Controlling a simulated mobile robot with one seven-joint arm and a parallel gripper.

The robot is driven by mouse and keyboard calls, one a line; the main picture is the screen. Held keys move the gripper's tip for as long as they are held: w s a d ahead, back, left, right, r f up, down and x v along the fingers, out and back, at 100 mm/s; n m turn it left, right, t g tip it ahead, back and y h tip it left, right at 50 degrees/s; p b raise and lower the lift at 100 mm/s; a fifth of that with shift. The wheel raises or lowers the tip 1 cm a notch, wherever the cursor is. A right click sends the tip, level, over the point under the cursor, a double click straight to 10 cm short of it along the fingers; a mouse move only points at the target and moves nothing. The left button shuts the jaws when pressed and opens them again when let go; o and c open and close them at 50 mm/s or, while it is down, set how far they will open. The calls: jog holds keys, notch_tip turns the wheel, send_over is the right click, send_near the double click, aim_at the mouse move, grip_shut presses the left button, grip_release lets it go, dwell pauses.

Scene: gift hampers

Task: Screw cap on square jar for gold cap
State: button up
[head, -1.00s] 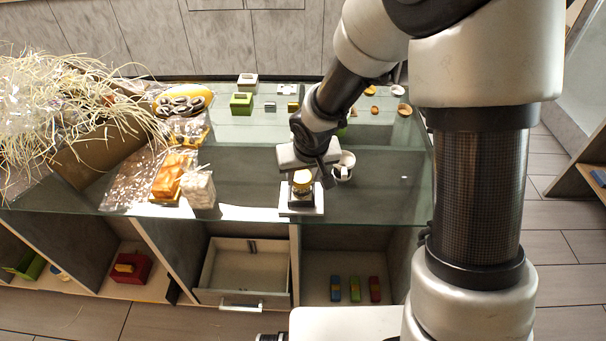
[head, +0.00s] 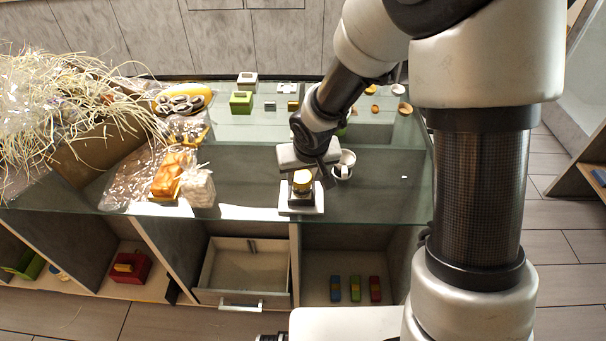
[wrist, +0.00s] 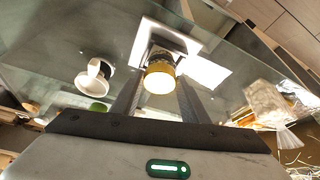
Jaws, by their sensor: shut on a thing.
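The gold cap (head: 302,180) sits at the top of the square jar (head: 301,199), which looks dark and partly clear. The jar stands upright in a white square holder (head: 312,211) near the front edge of the glass counter. My gripper (head: 302,184) points down from above, shut on the gold cap. In the wrist view the cap (wrist: 159,79) shows its pale round top between my two fingers, with the jar (wrist: 166,49) behind it. The fingers hide the cap's sides, and I cannot tell how far it is threaded on.
A white cup (head: 342,166) stands close right of my gripper. An orange box (head: 170,175) and a whitish wrapped block (head: 198,188) lie to the left. A green box (head: 241,102) is farther back. The counter between the jar and the wrapped block is clear.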

jog(key=c, duration=0.5)
jog(key=f+b, duration=0.1)
jog(key=b, duration=0.2)
jog(key=shift+w+a+m, duration=0.1)
jog(key=shift+m, duration=0.3)
jog(key=shift+a+m+h+b, duration=0.1)
jog(key=shift+m+h+b, duration=0.25)
jog(key=shift+b, duration=0.85)
jog(key=m+b, duration=0.1)
jog(key=b, duration=0.2)
jog(key=shift+r+m+h, duration=0.1)
jog(key=shift+m+h, duration=0.15)
jog(key=shift+m, duration=0.1)
jog(key=shift+r+m+b, duration=0.4)
jog(key=shift+r+m, duration=0.05)
jog(key=shift+m, duration=0.05)
